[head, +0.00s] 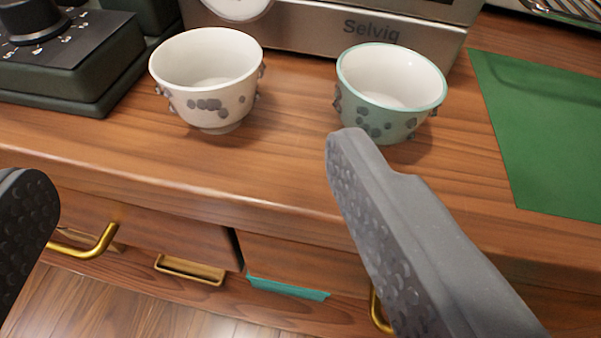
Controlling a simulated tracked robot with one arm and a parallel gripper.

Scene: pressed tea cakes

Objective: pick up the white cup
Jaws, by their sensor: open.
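The white cup (212,101) stands upright on the wooden counter, left of centre, with grey raised spots on its outside and an empty-looking inside. My gripper (190,175) is open, one finger at the left edge of the picture and the other at right of centre. Both fingers appear nearer to the camera than the cup, and nothing is between them. The cup lies in the picture above the gap between the fingers. Its whole near side is visible.
A pale green cup (380,122) with grey spots stands right of the white cup, behind my right finger's tip. A dark appliance (75,65) is at left, a metal-fronted machine (310,38) behind. A green mat (550,140) lies at right. Drawers with brass handles (190,270) are below the counter edge.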

